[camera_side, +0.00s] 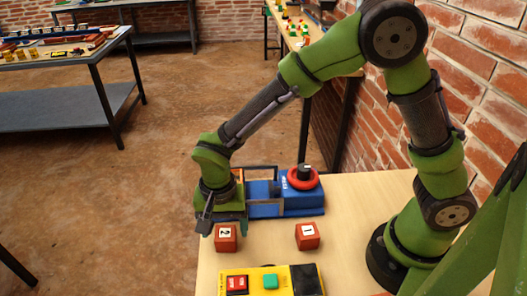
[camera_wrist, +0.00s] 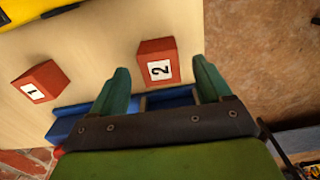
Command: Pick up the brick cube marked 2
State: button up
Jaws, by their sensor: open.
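The brick cube marked 2 (camera_side: 226,238) sits on the light wooden table near its left edge, a red-brown block with a white label. It also shows in the wrist view (camera_wrist: 158,62), just beyond and between my fingertips. My gripper (camera_wrist: 160,82) is open with green fingers, and nothing is held between them. In the side view my gripper (camera_side: 222,216) is behind the cube, close to it. Whether the fingers touch the cube cannot be told. A similar cube marked 1 (camera_side: 307,236) stands to the right, also seen in the wrist view (camera_wrist: 40,82).
A blue device with a red ring and black knob (camera_side: 303,177) stands behind the cubes. A yellow control box (camera_side: 258,281) with red and green buttons lies in front. The wooden table (camera_side: 365,195) is bare on the right. A brick wall (camera_side: 480,60) runs along the right.

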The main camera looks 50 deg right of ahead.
aim_at(225, 233)
notch_tip(225, 233, down, 4)
jog(key=shift+r, duration=0.15)
